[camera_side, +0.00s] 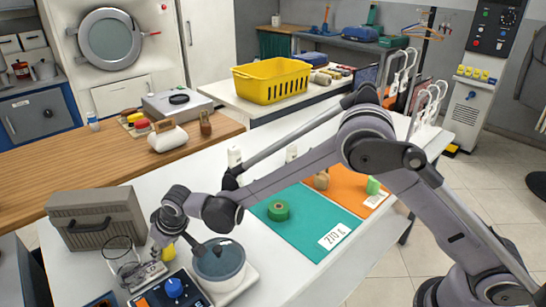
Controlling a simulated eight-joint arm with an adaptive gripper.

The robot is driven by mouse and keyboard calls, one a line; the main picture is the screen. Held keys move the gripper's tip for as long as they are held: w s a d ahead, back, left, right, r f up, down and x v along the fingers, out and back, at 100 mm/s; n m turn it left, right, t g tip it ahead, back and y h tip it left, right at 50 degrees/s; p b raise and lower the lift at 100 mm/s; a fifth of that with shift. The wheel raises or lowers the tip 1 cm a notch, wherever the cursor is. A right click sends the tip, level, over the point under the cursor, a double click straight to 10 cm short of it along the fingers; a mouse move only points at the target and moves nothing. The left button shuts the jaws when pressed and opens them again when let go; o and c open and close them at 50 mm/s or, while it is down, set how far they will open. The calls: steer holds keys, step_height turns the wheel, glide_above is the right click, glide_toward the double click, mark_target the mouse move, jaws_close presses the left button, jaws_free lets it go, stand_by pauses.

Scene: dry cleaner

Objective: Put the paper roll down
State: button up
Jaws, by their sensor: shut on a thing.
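My gripper (165,240) is low at the front left, between the clear glass jar (121,262) and the dark-topped pot (220,262). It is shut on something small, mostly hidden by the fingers. A yellow piece (168,253) shows just under the fingertips and looks like the held thing; I cannot tell for certain that it is the paper roll. A white roll (168,139) lies on the wooden counter, far from my gripper. A green roll (278,211) lies on the teal mat (305,238).
A grey box (97,220) stands behind the jar. A panel with a blue knob (174,288) is at the front edge. An orange mat (346,188) adjoins the teal one. A yellow basket (272,80) stands behind.

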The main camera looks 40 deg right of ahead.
steer(key=shift+f, duration=0.25)
steer(key=o, duration=1.2)
steer(key=shift+c, duration=0.2)
